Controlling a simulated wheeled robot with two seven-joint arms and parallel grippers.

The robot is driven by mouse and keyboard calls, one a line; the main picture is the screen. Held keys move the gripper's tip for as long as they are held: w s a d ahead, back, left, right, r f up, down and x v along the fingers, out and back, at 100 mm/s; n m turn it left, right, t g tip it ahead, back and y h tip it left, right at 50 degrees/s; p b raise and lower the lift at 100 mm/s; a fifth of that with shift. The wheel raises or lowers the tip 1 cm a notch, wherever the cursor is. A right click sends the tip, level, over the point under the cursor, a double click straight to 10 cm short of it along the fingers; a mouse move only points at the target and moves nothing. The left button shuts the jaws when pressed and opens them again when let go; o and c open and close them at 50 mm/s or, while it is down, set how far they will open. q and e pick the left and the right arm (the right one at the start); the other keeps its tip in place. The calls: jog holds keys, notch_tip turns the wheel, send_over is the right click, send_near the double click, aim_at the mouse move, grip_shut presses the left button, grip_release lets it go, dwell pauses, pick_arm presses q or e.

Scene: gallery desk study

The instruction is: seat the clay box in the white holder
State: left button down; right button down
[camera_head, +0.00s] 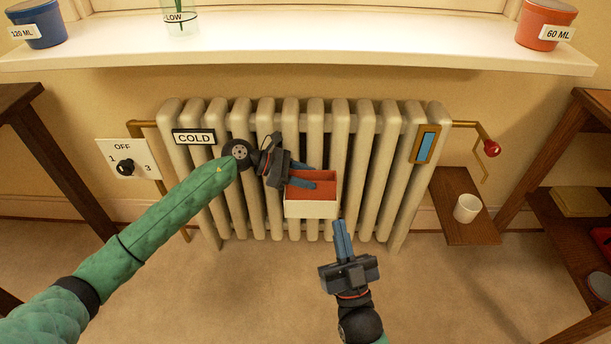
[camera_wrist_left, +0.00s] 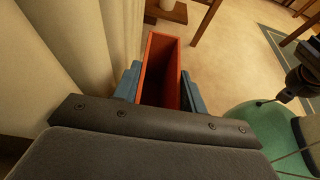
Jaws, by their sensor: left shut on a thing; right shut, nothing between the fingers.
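The clay box (camera_head: 325,193) is an open-topped orange-red box in front of the radiator. My left gripper (camera_head: 312,178) is shut on it, one blue finger on the radiator side and one on the room side. The left wrist view shows the box (camera_wrist_left: 161,75) between both fingers. The white holder (camera_head: 311,210) shows as a pale front wall just below the red. The box's lower part is hidden there, so I cannot tell how deep it sits. My right gripper (camera_head: 342,224) is shut and empty, below and right of the holder.
The cream radiator (camera_head: 360,150) stands close behind, with a COLD sign (camera_head: 194,137) and a blue gauge (camera_head: 426,144). A windowsill (camera_head: 300,50) with pots runs above. A white cup (camera_head: 467,208) stands on a small wooden shelf (camera_head: 467,232) at right. Floor in front is clear.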

pick_arm(q)
jog(key=shift+f+b, duration=0.6)
jog(key=shift+f, duration=0.1)
dwell(0.4)
jog(key=c, duration=0.7)
grip_release()
jog(key=shift+r+p, duration=1.2)
jog(key=shift+r, duration=1.8)
